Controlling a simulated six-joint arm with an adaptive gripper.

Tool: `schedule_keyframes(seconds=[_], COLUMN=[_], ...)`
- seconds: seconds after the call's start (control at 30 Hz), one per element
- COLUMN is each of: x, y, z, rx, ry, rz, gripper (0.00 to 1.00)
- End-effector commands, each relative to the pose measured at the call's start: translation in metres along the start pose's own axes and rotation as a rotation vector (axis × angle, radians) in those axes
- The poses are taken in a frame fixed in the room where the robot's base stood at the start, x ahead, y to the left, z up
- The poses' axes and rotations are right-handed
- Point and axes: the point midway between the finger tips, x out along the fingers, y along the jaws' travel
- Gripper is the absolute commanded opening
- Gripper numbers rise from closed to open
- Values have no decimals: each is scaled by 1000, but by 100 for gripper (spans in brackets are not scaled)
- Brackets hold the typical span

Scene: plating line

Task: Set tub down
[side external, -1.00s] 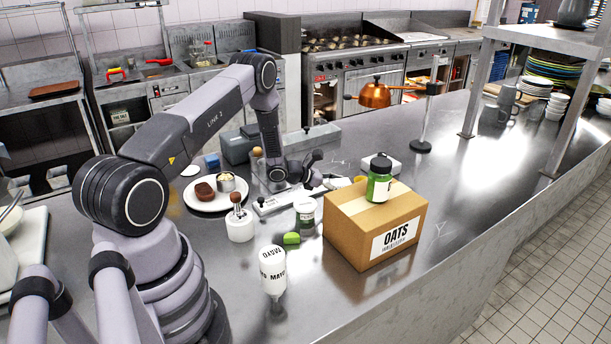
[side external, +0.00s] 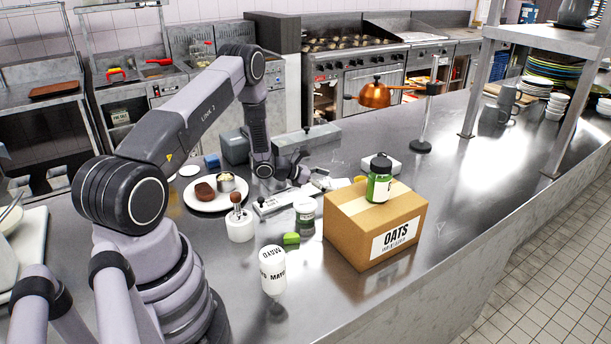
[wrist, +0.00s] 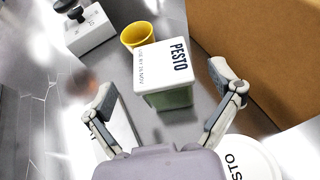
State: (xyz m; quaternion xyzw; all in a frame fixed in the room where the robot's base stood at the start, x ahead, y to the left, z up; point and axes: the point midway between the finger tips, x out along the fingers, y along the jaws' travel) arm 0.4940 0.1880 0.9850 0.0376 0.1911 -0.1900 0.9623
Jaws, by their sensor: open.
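A square tub (wrist: 168,95) with a white lid marked PESTO and green sides stands upright on the steel counter in the wrist view. My gripper (wrist: 164,88) is open, with one finger to the left and one to the right of the tub, and visible gaps between fingers and tub. In the side view my gripper (side external: 298,168) is low over the counter, behind the oats box; I cannot clearly make out the square tub there. A round white lid (wrist: 250,158) with part of the same lettering shows at the wrist view's lower right.
The cardboard oats box (side external: 375,232) with a green jar (side external: 378,186) on top stands close by. A yellow cup (wrist: 138,36) is beside the tub. A round tub (side external: 305,210), a plate (side external: 213,203) and a mayo bottle (side external: 272,270) stand nearer the camera.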

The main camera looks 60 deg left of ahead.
Motion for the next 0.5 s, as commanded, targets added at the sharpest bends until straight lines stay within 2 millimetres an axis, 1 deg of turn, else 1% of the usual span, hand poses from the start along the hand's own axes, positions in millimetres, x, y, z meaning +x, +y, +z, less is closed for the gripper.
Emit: schedule_keyframes(seconds=[0.03,0.2,0.33,0.43,0.5], x=[-14,-51,-71,-80,-83], y=[2,1,1,0,-2], z=[0,0,0,0,7], rx=[-1,-1,-1,1,21], ry=[1,0,0,1,-1], rz=[4,3,3,0,-15], gripper=[91,91,91,91,91])
